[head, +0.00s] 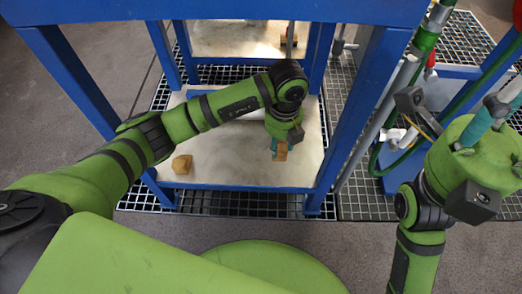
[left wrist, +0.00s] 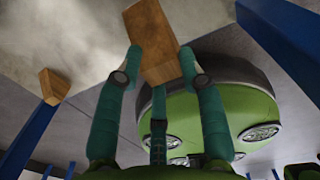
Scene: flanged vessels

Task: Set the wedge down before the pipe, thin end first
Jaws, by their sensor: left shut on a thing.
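My left gripper (head: 276,148) is shut on a brown wooden wedge (head: 282,152), over the pale platform (head: 222,165) inside the blue frame. In the left wrist view the wedge (left wrist: 150,40) sits between the teal fingers of the gripper (left wrist: 160,62). Whether the wedge touches the platform is unclear, and its thin end is hard to make out. I cannot pick out the pipe with certainty; my left arm covers part of the platform. My right gripper (head: 495,108) is at the right edge, partly cut off, apart from the wedge.
A second wooden block (head: 181,164) lies on the platform's left side; it also shows in the left wrist view (left wrist: 54,86). Blue posts (head: 362,95) bound the platform. Pipes and a green hose (head: 376,155) stand to the right.

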